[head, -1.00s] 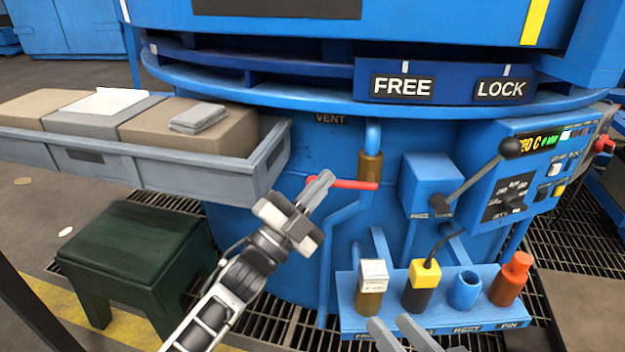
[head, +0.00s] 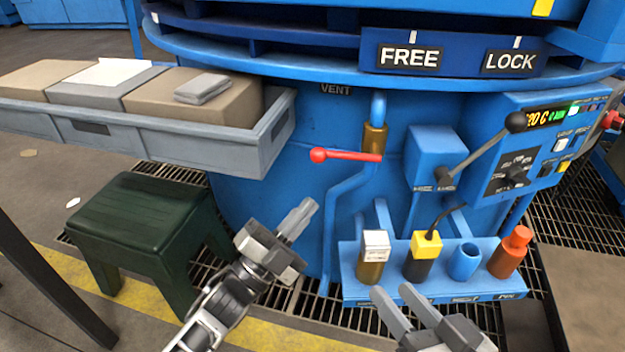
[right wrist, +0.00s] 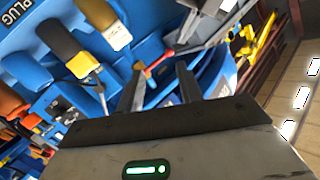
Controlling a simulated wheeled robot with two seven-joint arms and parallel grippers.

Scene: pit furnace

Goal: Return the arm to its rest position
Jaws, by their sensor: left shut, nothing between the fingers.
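My left gripper (head: 300,214) is shut and empty in the head view. It sits in front of the blue furnace body (head: 270,190), below and left of the red-handled vent valve (head: 350,157), apart from it. My right gripper (head: 391,292) is at the bottom of the head view with its two fingers apart and nothing between them. It is just in front of the tool rack. Its fingers also show apart in the right wrist view (right wrist: 160,75).
A blue rack (head: 350,288) holds several tools, including an orange pin (head: 510,252). A grey tray (head: 190,152) with blocks projects at left above a dark green stool (head: 140,220). A lever (head: 480,150) and control panel (head: 530,150) are at right.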

